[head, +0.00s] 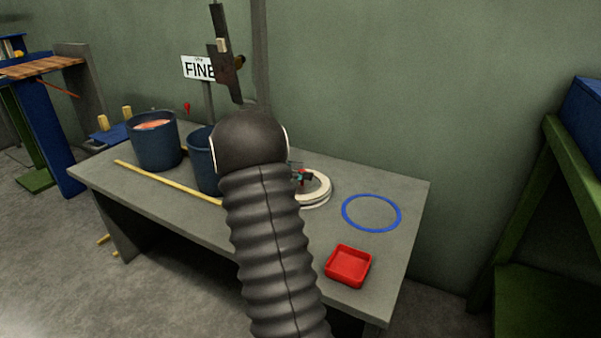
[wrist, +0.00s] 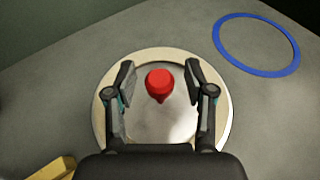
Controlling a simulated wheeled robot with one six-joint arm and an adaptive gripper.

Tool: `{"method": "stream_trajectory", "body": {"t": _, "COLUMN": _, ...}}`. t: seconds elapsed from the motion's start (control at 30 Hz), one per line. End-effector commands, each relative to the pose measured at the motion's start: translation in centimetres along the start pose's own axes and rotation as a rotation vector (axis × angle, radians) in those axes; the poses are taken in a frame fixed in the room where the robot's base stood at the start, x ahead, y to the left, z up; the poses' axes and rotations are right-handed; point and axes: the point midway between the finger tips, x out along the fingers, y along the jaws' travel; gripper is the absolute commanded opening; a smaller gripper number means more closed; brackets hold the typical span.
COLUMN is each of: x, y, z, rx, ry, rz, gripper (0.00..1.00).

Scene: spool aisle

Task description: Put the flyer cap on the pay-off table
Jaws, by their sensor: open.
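The flyer cap (wrist: 222,115) is a round disc with a cream rim, a shiny metal top and a red knob (wrist: 160,83) at its centre. It lies flat on the grey table (head: 290,248); in the head view its cream rim (head: 322,191) shows just right of my arm, which hides its left part. My gripper (wrist: 159,80) is over the cap, its open fingers on either side of the red knob, with a visible gap on both sides. In the head view my gripper is mostly hidden behind my arm.
A blue ring (head: 344,218) lies flat right of the cap, with bare table inside. A red tray (head: 348,281) sits near the front edge. Two dark blue buckets (head: 155,148) and a yellow bar (head: 150,177) are at left. A "FINE" sign (head: 199,68) stands behind.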

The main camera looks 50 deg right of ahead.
Motion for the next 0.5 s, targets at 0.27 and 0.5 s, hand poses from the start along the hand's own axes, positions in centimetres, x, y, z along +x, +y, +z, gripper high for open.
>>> {"method": "stream_trajectory", "body": {"t": 0.27, "x": -4.9, "y": 0.1, "z": -0.1, "rx": -0.001, "ry": 0.0, "rz": 0.005, "gripper": 0.54}}
{"method": "stream_trajectory", "body": {"t": 0.5, "x": -9.3, "y": 0.1, "z": 0.0, "rx": -0.001, "ry": 0.0, "rz": 0.004, "gripper": 0.54}}
